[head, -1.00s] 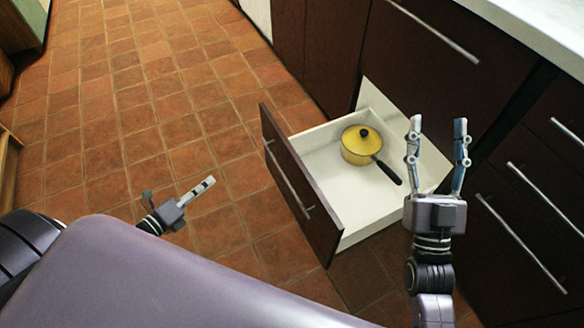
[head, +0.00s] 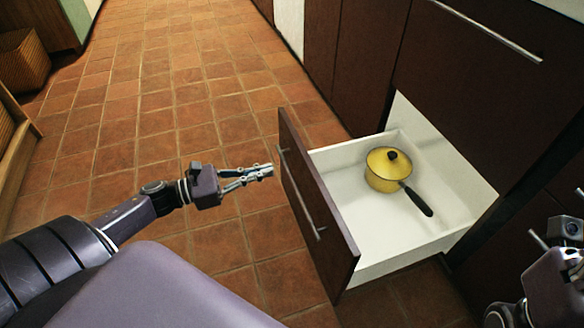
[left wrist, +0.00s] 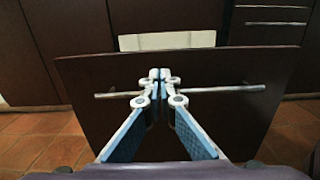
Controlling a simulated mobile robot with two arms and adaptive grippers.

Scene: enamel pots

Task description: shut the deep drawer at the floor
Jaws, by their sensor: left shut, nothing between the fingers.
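The deep drawer (head: 390,258) at the floor stands pulled out, with a dark brown front and white inside. A yellow lidded pot (head: 388,180) with a black handle sits in it. My left gripper (head: 268,170) is shut and empty, its tips just in front of the drawer front (head: 330,232), near the far end of its bar handle (head: 300,190). In the left wrist view the shut tips (left wrist: 158,75) overlap the middle of the bar handle (left wrist: 240,89); I cannot tell if they touch. My right gripper (head: 565,232) is partly in view at the right edge, its fingers unclear.
Dark cabinet fronts (head: 470,90) with bar handles rise behind and right of the drawer. Open tiled floor (head: 190,110) lies to the left and beyond. A wicker basket (head: 22,60) and wooden furniture stand at the far left.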

